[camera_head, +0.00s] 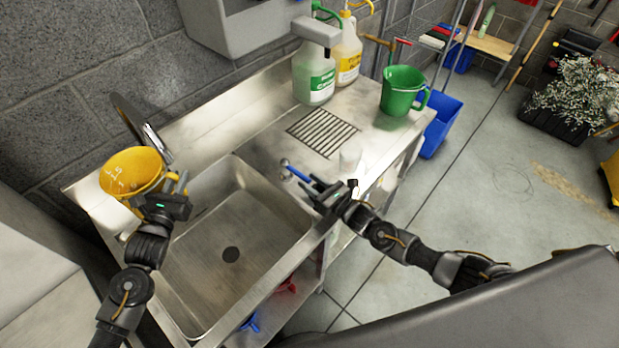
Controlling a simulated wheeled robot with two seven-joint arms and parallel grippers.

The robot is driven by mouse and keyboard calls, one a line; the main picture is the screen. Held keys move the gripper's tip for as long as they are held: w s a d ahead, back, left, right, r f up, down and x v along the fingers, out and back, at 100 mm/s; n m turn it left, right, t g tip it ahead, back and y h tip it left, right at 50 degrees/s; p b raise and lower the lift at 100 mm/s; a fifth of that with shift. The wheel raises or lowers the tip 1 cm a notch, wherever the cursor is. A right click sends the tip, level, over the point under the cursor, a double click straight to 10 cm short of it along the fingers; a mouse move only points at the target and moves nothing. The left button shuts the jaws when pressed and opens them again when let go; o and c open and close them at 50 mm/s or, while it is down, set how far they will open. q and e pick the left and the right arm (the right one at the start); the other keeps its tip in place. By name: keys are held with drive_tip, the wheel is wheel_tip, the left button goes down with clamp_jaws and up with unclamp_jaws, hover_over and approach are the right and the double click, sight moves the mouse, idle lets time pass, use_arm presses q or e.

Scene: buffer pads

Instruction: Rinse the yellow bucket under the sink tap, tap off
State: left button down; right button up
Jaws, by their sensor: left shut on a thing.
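The yellow bucket (148,188) is held up at the left end of the sink basin (230,222), its mouth facing up and tilted. Pale marks show inside it. My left gripper (172,188) is shut on the bucket's right side. The metal tap (140,127) rises at the back left, its lower end close behind the bucket's rim; I cannot tell whether water runs. My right gripper (318,188) is over the right edge of the basin, with its fingers apart. A blue-handled part (296,173) with a metal end is beside its fingertips; contact is unclear.
A blue bin (438,122) is on the floor beyond the counter. The basin floor looks empty around its drain.

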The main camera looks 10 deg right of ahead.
drive_tip(key=shift+w+a, duration=0.4)
drive_tip(key=shift+w, duration=0.2)
clamp_jaws()
